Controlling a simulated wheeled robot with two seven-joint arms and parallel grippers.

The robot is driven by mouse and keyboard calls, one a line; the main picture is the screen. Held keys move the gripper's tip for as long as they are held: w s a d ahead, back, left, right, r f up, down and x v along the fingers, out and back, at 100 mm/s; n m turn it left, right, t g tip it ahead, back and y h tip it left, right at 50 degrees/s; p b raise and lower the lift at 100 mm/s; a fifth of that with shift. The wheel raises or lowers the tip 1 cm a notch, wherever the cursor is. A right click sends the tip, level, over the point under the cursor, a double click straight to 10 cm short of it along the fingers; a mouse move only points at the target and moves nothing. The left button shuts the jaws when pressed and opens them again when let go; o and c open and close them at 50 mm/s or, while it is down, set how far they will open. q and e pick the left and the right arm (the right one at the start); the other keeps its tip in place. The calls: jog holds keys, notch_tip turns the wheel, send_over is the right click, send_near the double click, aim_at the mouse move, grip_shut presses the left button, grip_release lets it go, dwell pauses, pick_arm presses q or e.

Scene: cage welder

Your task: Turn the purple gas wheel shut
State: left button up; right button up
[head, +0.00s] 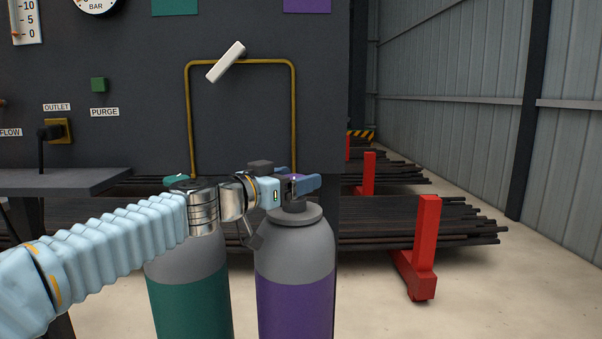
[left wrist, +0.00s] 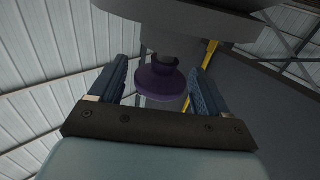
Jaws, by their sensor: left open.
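The purple gas wheel (left wrist: 158,82) shows in the left wrist view between the two fingers of my left gripper (left wrist: 165,72). I see a gap on each side of the wheel; the fingers look apart from it. In the head view, my left gripper (head: 304,184) is at the top of the purple-banded cylinder (head: 295,300). It hides most of the wheel, of which only a small purple patch (head: 292,177) shows. The gripper is open and holds nothing. My right gripper is in neither view.
A green-banded cylinder (head: 190,300) stands left of the purple one, under my left arm, with a green wheel (head: 175,181). A brass pipe (head: 240,62) with a white lever (head: 226,62) is on the dark panel behind. Red rack posts (head: 426,235) stand right.

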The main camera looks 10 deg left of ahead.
pick_arm(q)
jog(key=shift+x, duration=1.05)
jog(key=shift+c, duration=0.2)
jog(key=c, duration=0.9)
jog(key=m+g+h+b, duration=0.2)
jog(key=h+b, duration=0.1)
jog(key=shift+f+m+g, duration=0.2)
jog(key=shift+m+g, duration=0.1)
jog(key=shift+m, duration=0.1)
jog(key=shift+c, duration=0.2)
jog(key=shift+s+d+r+m+g+h, duration=0.1)
jog(key=shift+m+g+h, duration=0.4)
jog(key=shift+g+h, duration=0.15)
jog(key=shift+s+d+r+m+g+h, duration=0.1)
jog(key=shift+d+m+g+h, duration=0.05)
jog(key=shift+m+g+h, duration=0.45)
jog(key=o, duration=1)
